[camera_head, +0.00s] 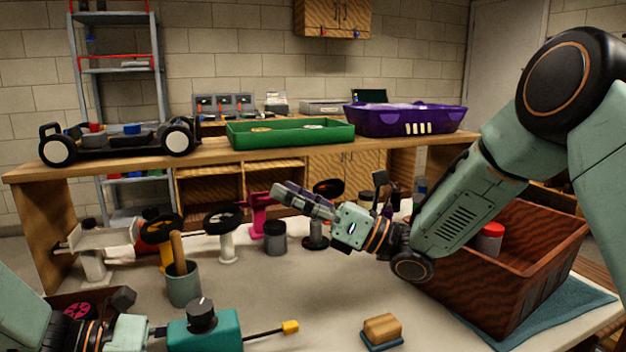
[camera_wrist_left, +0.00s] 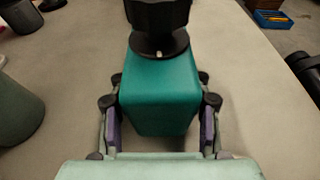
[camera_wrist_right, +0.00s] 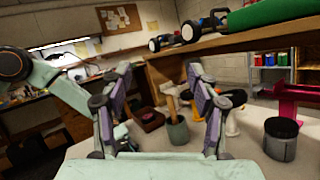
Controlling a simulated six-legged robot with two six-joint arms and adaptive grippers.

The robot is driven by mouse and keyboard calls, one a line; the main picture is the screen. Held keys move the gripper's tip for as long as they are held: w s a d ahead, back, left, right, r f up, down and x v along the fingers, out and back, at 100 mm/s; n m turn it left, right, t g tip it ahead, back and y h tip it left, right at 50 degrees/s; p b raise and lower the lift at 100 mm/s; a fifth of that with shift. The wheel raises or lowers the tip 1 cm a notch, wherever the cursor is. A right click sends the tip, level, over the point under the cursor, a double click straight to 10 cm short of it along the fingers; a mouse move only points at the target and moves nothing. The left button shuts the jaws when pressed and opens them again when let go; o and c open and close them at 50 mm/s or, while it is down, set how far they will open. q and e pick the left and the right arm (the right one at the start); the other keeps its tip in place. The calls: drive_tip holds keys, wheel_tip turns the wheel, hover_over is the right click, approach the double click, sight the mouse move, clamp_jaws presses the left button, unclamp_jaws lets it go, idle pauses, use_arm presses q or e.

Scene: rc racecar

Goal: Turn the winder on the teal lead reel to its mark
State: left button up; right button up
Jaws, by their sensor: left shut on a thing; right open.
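The teal lead reel (camera_head: 206,334) is a teal box at the bottom of the head view, with a black winder knob (camera_head: 202,314) on top. A black lead with a yellow end (camera_head: 290,327) runs out to its right. In the left wrist view the teal reel (camera_wrist_left: 160,95) sits between the fingers of my left gripper (camera_wrist_left: 160,130), which is shut on its sides. The black winder (camera_wrist_left: 158,22) has a small pale mark at its base. My right gripper (camera_head: 290,193) is open and empty, well above the table; it also shows in the right wrist view (camera_wrist_right: 158,100).
A brown crate (camera_head: 545,240) stands on a blue mat at the right. A tan block (camera_head: 382,328) lies at the front. A grey-green cup (camera_head: 184,286), a dark jar (camera_head: 275,240) and several stands occupy the table's left and back. A shelf behind holds a green tray (camera_head: 290,138).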

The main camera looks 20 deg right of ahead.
drive_tip(key=w+d+r+m+t+h, duration=0.1)
drive_tip(key=w+d+r+m+t, duration=0.1)
drive_tip(key=d+r+m+t, duration=0.2)
wheel_tip(320, 180, up, 4)
drive_tip(key=shift+d+f+m+t, duration=0.25)
drive_tip(key=shift+m+t, duration=0.15)
drive_tip(key=shift+t, duration=0.3)
drive_tip(key=shift+w, duration=0.1)
